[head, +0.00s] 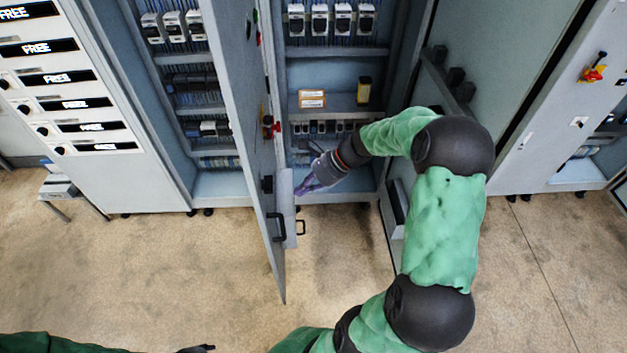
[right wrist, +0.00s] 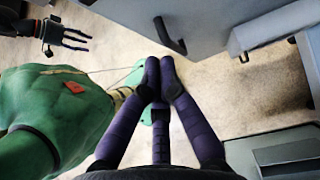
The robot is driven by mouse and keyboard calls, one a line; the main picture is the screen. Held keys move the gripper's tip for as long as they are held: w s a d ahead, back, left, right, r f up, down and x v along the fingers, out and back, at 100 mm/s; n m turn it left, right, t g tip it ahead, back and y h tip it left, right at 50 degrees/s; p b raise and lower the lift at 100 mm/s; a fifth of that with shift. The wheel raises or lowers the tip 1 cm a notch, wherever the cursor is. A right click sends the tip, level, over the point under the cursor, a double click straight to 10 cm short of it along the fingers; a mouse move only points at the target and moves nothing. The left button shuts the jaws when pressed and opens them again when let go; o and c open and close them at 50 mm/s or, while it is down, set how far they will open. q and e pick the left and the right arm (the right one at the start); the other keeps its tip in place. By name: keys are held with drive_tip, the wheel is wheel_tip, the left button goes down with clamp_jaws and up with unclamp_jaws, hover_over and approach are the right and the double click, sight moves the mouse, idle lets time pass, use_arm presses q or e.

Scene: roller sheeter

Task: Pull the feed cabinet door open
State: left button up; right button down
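A grey cabinet door (head: 243,120) stands swung out from the cabinets, seen nearly edge-on in the head view, with a black handle (head: 278,228) near its lower end. A grey panel with a black handle (right wrist: 171,36) shows ahead in the right wrist view. My right gripper (head: 305,186) is just right of the door, in front of the open cabinet; its purple fingers (right wrist: 160,72) come together at the tips with nothing seen between them. I cannot tell whether they touch the door. My left gripper (right wrist: 76,38) has its fingers spread and empty; only a bit shows in the head view (head: 197,348).
The open cabinet (head: 335,68) holds switchgear and small boxes. Another door (head: 500,70) stands open at its right, close to my right arm. A drawer cabinet (head: 75,90) marked FREE is at left. The floor (head: 150,270) in front is clear.

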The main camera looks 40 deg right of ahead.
drive_tip(key=shift+w+a+f, duration=0.2)
drive_tip(key=shift+w+a, duration=0.5)
drive_tip(key=shift+a, duration=0.3)
drive_tip(key=shift+w+a+f, duration=0.15)
drive_tip(key=shift+w+a, duration=0.5)
drive_tip(key=shift+a, duration=0.3)
drive_tip(key=shift+a, duration=0.1)
